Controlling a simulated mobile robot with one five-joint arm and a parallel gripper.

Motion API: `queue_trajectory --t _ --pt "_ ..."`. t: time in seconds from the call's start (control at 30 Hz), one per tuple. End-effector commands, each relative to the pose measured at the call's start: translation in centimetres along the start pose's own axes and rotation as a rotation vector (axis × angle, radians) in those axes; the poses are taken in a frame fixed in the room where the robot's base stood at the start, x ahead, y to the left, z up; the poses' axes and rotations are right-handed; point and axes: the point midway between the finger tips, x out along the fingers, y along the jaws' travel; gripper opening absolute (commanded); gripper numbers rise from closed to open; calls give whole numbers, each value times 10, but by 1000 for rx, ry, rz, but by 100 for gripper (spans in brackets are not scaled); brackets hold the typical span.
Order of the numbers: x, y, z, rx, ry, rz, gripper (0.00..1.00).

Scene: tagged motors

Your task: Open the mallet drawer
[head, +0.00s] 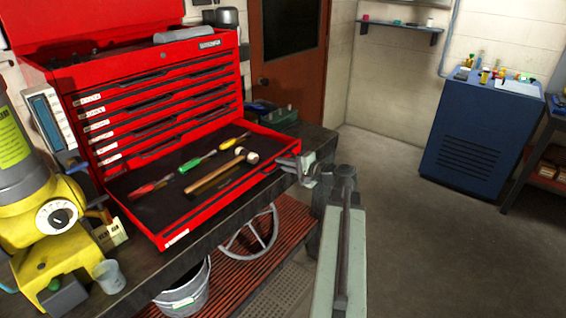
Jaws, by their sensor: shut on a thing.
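The mallet drawer (160,239) is the lowest drawer of the red tool chest (188,62). It is pulled well out, and its dark lining shows. A mallet (221,172) with a wooden handle and pale head lies in it. My gripper (303,169) is at the right end of the drawer's front edge, shut on the drawer there. The exact grip is small and partly hidden by the gripper.
Red, green and yellow-handled screwdrivers (196,161) lie beside the mallet. The labelled drawers above are shut. A yellow machine (40,225) and a cup (109,276) stand left on the bench. A bucket (184,290) is below. Open floor lies right, before a blue cabinet (482,130).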

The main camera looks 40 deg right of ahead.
Motion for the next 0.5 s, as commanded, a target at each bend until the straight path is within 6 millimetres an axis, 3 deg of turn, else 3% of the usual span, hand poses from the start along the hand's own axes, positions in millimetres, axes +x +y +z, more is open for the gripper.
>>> queue_trajectory --t 0.5 --pt "0 0 5 -1 -15 0 0"
